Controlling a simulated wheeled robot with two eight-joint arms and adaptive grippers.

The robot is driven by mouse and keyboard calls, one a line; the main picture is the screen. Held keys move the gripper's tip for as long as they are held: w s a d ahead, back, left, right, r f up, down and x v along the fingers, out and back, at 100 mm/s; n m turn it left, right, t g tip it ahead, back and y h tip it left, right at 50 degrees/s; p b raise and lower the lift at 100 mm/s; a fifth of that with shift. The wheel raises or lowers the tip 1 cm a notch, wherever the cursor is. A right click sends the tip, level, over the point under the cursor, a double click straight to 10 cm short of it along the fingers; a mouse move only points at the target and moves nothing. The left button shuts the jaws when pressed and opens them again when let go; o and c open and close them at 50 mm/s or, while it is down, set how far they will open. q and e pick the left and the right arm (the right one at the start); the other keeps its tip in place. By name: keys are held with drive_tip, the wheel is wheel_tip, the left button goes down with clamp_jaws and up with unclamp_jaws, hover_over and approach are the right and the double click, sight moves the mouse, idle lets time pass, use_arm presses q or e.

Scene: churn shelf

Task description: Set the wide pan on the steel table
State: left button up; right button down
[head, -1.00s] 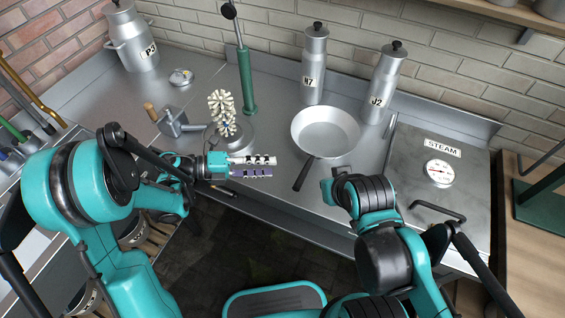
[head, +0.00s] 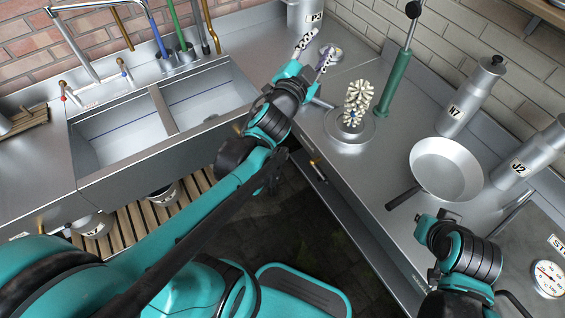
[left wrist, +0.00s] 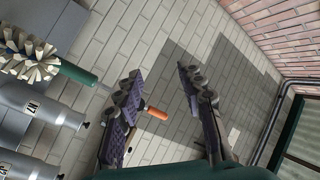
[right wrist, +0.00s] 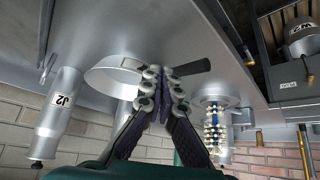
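The wide pan (head: 446,168), a shallow pale metal pan with a dark handle (head: 403,198), sits upright on the steel table (head: 390,150). It also shows inverted in the right wrist view (right wrist: 112,78). My right gripper (right wrist: 160,80) looks shut with nothing between its fingers; the handle lies just beyond its fingertips in that view, apart from them in the head view. The right fingers are mostly hidden in the head view. My left gripper (head: 315,50) is open and empty at the far end of the table, away from the pan; its spread fingers show in the left wrist view (left wrist: 163,85).
Canisters N7 (head: 462,100) and J2 (head: 530,155) stand close behind the pan. A round brush (head: 357,103) and a green-handled tool (head: 394,80) stand to its left. A double sink (head: 160,110) is at the left. A gauge (head: 548,278) is at the lower right.

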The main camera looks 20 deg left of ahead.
use_arm(q)
drive_tip(key=s+f+n+g, duration=0.8)
drive_tip(key=s+f+g, duration=0.3)
drive_tip(key=s+f, duration=0.8)
drive_tip(key=s, duration=0.2)
drive_tip(key=shift+s+d+f+n+g, duration=0.3)
drive_tip(key=shift+d+f+n+g, duration=0.05)
drive_tip(key=shift+d+n+g, duration=0.05)
